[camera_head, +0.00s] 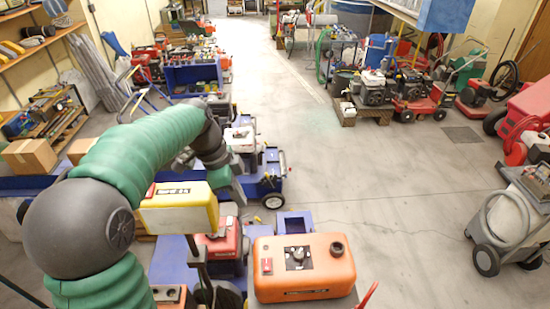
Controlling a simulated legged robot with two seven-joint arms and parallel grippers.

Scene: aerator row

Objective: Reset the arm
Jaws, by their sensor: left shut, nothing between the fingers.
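My left arm, in a green ribbed sleeve with dark grey joints, comes in from the left and bends over toward the middle. My left gripper (237,196) hangs down at its end, small and partly hidden. It is shut, with nothing seen held in it. It is beside the yellow box-shaped machine top (180,207) and above the blue carts. My right gripper is not in view.
An orange machine (303,267) stands close at the bottom middle, with a red machine (220,245) beside it. A wheeled grey machine (507,220) stands at right. Engine-powered machines (375,88) stand farther back. The concrete floor (370,190) between the rows is clear.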

